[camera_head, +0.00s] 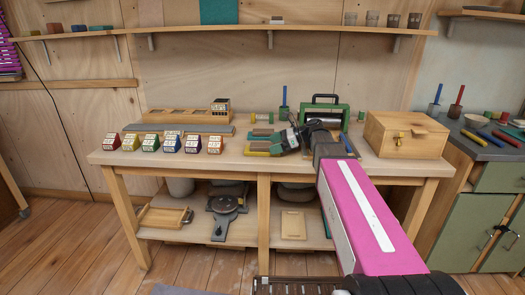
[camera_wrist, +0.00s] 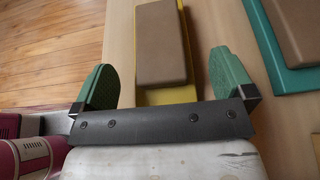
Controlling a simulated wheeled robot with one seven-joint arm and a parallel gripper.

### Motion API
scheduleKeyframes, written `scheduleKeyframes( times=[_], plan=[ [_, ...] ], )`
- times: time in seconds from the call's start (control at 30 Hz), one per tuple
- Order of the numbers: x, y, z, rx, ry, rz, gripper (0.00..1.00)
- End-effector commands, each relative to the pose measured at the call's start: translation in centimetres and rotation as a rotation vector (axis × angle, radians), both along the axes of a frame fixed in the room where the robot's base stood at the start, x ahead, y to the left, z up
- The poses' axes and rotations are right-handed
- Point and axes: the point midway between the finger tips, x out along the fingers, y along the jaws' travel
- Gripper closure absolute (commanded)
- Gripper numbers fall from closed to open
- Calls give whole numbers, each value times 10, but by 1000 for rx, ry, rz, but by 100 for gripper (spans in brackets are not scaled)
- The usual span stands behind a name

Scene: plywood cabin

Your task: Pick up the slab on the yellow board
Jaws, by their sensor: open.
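A brown slab (camera_wrist: 160,42) lies on the yellow board (camera_wrist: 188,50), seen in the wrist view at top centre. The board also shows in the head view (camera_head: 256,149), at the front of the bench, left of my gripper. My gripper (camera_wrist: 162,62) is open, its two green fingers apart. In the wrist view, the near end of the slab lies between the fingers, with gaps on both sides. I cannot tell how high the fingers are above the board. The gripper's dark bar hides the board's near edge.
A teal board (camera_wrist: 262,45) with another brown slab (camera_wrist: 302,25) lies to the right in the wrist view. On the bench (camera_head: 230,163) stand several coloured boxes (camera_head: 171,143) at left, a green-framed device (camera_head: 324,112) behind my arm, and a wooden chest (camera_head: 405,134) at right.

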Motion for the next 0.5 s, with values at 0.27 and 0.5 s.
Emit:
scheduleKeyframes(
  times=[0.27,0.5],
  plan=[
    [0,18,-8,-2,-2,-2,0],
    [0,18,-7,-1,-2,-2,42]
  ],
)
